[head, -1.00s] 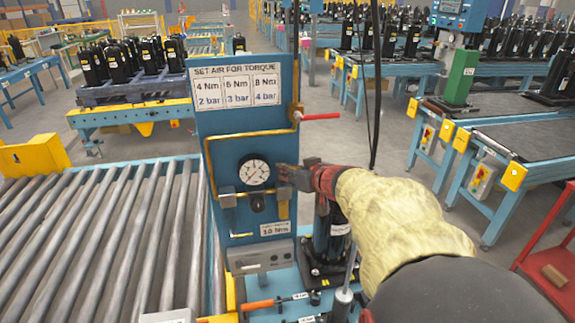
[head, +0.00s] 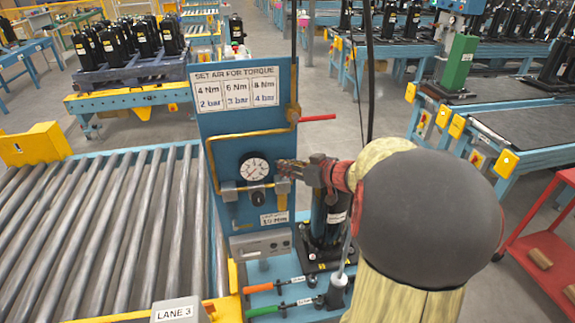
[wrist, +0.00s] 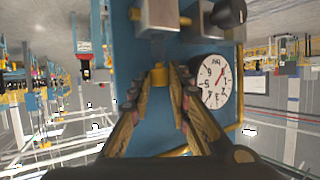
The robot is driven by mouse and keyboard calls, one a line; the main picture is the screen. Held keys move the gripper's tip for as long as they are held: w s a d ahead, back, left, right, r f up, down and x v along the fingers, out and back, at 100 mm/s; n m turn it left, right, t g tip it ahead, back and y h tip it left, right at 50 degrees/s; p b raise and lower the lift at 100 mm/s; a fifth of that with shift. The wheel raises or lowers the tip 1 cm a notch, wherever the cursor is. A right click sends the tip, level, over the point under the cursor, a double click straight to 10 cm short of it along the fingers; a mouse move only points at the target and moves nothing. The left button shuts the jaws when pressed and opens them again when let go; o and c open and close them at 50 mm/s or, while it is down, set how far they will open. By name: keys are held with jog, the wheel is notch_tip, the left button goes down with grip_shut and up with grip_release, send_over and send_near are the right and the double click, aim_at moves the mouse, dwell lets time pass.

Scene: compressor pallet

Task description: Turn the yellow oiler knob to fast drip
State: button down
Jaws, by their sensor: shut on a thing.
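The blue panel (head: 225,140) stands upright in the middle of the head view. The oiler's yellow knob (wrist: 158,76) shows between my fingertips in the wrist view, below a silver block (wrist: 160,14). My gripper (wrist: 160,80) is shut on this knob, one finger on each side. In the head view my gripper (head: 284,169) reaches the panel from the right, and its fingers hide the knob. Yellow metal of the oiler (head: 282,188) shows just below them. The knob's setting cannot be read.
A round pressure gauge (head: 254,169) sits close left of my gripper, with a black regulator knob (head: 257,198) below it. A red valve handle (head: 318,117) sticks out above. A black compressor (head: 322,235) stands under my gripper. A roller conveyor (head: 110,230) lies left.

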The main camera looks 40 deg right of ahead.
jog(key=c, duration=1.7)
grip_release()
jog(key=shift+o, duration=0.2)
jog(key=v, duration=1.2)
jog(key=shift+c, duration=0.3)
